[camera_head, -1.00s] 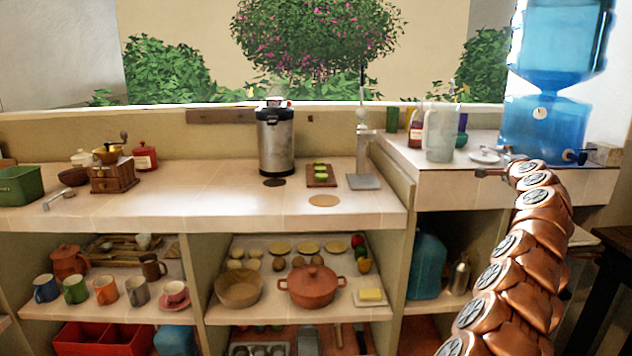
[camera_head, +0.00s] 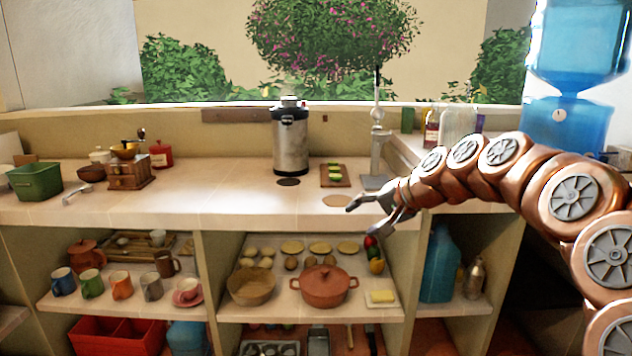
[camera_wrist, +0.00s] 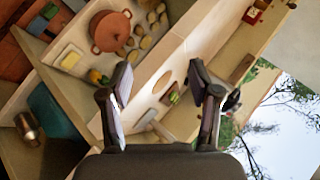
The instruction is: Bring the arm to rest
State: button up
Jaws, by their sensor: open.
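My gripper (camera_head: 366,214) is at the end of my copper arm, which reaches in from the right edge of the head view. The gripper is in front of the counter's front edge, near its right end, and points left. Its two fingers are apart with nothing between them. In the wrist view my gripper (camera_wrist: 160,85) also shows open and empty. Behind the fingers there I see the tilted counter edge, a round tan mat (camera_wrist: 162,83) and the shelf below.
The counter (camera_head: 230,205) holds a steel urn (camera_head: 290,145), a green-topped board (camera_head: 335,173), a grinder (camera_head: 127,172) and a green bin (camera_head: 35,181). A terracotta pot (camera_head: 325,287) and mugs (camera_head: 122,285) stand on the shelf below. A blue water dispenser (camera_head: 570,60) stands at right.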

jog(key=s+a+f+n+g+h, duration=0.1)
jog(key=s+f+n+g, duration=0.3)
jog(key=s, duration=0.6)
jog(key=s+a+f+g+h, duration=0.1)
jog(key=s+f+h, duration=0.1)
jog(key=s+f, duration=0.65)
jog(key=s+d+f+g+h, duration=0.1)
jog(key=s+d+f+g, duration=0.15)
jog(key=s, duration=0.65)
jog(key=s+d+f+g+h, duration=0.15)
jog(key=s+d, duration=0.25)
jog(key=s, duration=0.5)
jog(key=s+d+f+g+h, duration=0.1)
jog(key=s+d+f+h, duration=0.15)
jog(key=s, duration=0.65)
notch_tip(320, 180, up, 18)
jog(key=t+p, duration=0.1)
jog(key=p, duration=1.6)
jog(key=shift+s+d+f+n+y, duration=0.15)
jog(key=shift+s+d+n+y, duration=0.05)
jog(key=shift+n+y, duration=0.2)
